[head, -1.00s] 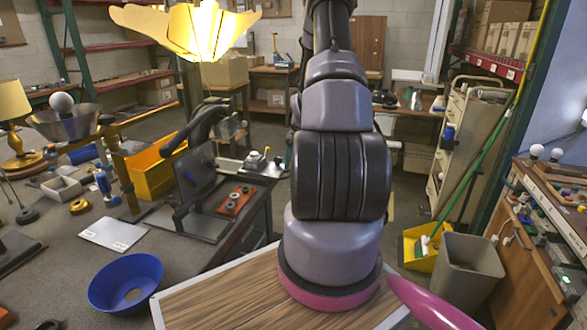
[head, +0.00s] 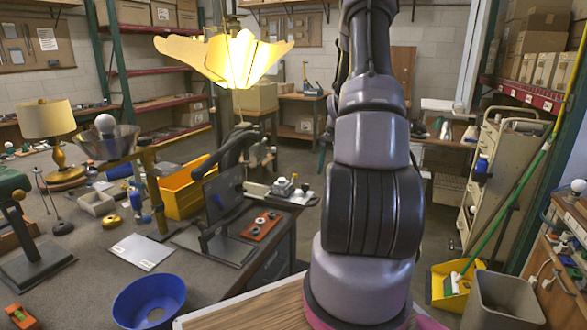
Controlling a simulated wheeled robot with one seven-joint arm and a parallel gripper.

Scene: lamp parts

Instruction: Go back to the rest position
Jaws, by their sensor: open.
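My arm stands upright in the right middle of the head view, rising from its pink-ringed base and running out of the top of the picture. My gripper is outside the view, so its jaws and anything near them are hidden. A lit, petal-shaped yellow lamp shade (head: 238,60) hangs at the upper middle, left of my arm. A blue bowl-shaped shade (head: 150,303) lies on the grey workbench (head: 95,270) at the lower left. A brass table lamp with a yellow shade (head: 46,119) stands at the far left.
A yellow bin (head: 182,195) and a black press-like tool (head: 222,195) stand on the bench left of my arm. On the right are a grey waste bin (head: 505,300), a beige cabinet (head: 500,180) and a green pole (head: 515,195). Open floor lies behind the bench.

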